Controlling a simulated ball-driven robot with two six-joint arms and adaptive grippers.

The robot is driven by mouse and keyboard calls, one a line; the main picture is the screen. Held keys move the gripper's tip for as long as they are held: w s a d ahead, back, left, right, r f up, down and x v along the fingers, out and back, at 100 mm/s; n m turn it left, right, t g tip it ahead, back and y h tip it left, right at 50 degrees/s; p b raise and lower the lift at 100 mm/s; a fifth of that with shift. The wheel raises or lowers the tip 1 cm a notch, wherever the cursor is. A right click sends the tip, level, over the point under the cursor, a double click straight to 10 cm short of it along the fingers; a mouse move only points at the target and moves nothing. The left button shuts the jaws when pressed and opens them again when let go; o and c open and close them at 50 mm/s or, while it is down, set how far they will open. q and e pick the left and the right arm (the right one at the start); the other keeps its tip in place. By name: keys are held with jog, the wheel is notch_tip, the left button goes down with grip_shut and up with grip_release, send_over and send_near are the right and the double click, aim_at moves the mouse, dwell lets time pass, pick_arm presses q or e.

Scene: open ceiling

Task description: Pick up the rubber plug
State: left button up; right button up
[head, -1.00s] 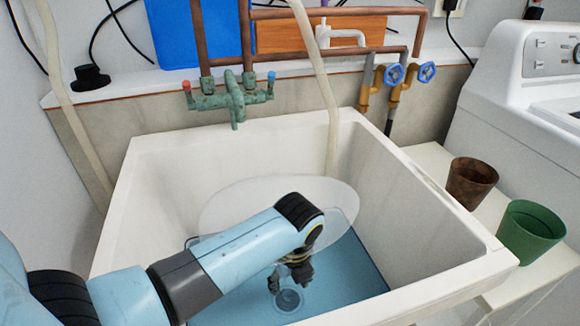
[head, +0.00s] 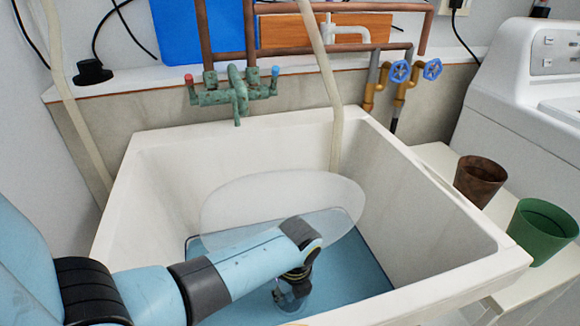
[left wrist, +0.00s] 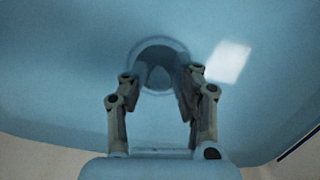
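My left gripper (head: 290,294) reaches down into the white sink (head: 166,185), low over its blue bottom. In the left wrist view its two fingers (left wrist: 160,85) are apart, with nothing visibly held between them. A dark round fitting with a pale ring (left wrist: 160,47) lies on the sink bottom just beyond the fingertips. I cannot tell whether it is the rubber plug or an open drain. A black round stopper-like piece (head: 92,73) sits on the ledge at the back left, far from the gripper. My right gripper is not in view.
A translucent oval sheet (head: 265,198) stands in the sink behind my left arm. A pale hose (head: 323,75) hangs into the sink. Green taps (head: 235,94) are on the back wall. Brown (head: 479,180) and green (head: 540,230) pots stand at the right.

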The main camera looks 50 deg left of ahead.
pick_arm(q)
grip_shut()
jog(key=shift+r, duration=0.65)
notch_tip(320, 180, up, 3)
jog(key=shift+f+p, duration=0.2)
jog(key=shift+p, duration=0.5)
jog(key=w+d+r, duration=0.7)
jog(key=w+d, duration=0.1)
jog(key=shift+w, duration=0.25)
